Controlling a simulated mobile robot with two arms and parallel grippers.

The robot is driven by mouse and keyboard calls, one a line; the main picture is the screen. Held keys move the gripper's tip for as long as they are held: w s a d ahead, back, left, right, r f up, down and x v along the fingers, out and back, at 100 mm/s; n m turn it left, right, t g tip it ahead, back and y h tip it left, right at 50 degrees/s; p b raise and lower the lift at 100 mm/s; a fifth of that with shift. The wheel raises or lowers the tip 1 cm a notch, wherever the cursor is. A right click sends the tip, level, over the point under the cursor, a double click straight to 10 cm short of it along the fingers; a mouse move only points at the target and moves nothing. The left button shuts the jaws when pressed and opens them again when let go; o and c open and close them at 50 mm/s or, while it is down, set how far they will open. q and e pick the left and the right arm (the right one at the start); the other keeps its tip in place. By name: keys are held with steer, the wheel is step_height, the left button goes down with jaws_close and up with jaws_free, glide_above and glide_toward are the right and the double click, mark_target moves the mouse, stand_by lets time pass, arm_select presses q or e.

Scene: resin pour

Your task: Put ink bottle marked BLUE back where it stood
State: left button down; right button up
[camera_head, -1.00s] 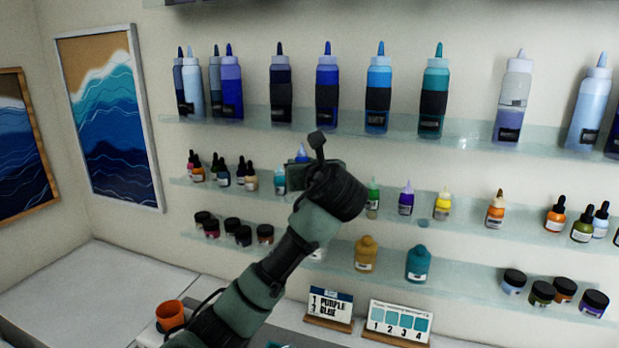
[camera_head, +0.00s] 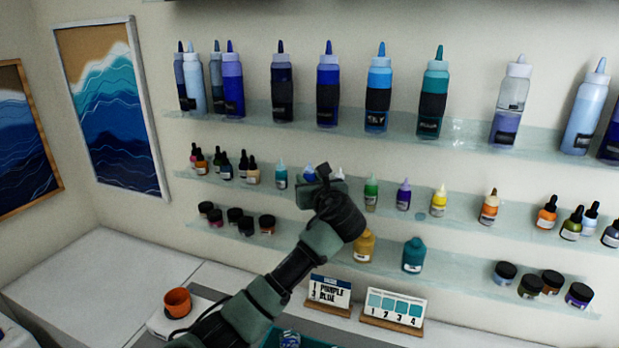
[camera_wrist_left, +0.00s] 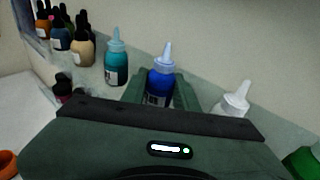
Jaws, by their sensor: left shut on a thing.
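The blue ink bottle (camera_wrist_left: 160,84), with a pale blue nozzle cap, is upright between the fingers of my left gripper (camera_wrist_left: 163,93) in the left wrist view. Its lower part is hidden by the gripper body, and its label is not readable. In the head view my left gripper (camera_head: 316,190) is at the middle shelf (camera_head: 455,205), shut on the bottle, and only the bottle's top (camera_head: 309,172) shows. I cannot tell whether its base touches the shelf. A teal bottle (camera_wrist_left: 117,62) stands to its left and a white one (camera_wrist_left: 235,100) to its right. My right gripper is not in view.
Green (camera_head: 371,193), purple (camera_head: 404,196) and yellow (camera_head: 439,202) bottles stand farther right on the middle shelf. Large squeeze bottles line the upper shelf (camera_head: 460,130). Jars and two bottles stand on the lower shelf (camera_head: 460,273). An orange cup (camera_head: 177,302) is on the counter below.

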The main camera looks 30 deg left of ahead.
arm_select(q)
steer(key=c, duration=1.1)
jaws_free()
steer(key=shift+f, duration=0.15)
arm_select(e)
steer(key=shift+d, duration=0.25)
arm_select(q)
steer(key=shift+s+d, duration=0.15)
steer(key=b+v, duration=0.5)
steer(key=v, duration=0.6)
steer(key=shift+s+d+r, duration=0.2)
steer(key=shift+s+d, duration=0.05)
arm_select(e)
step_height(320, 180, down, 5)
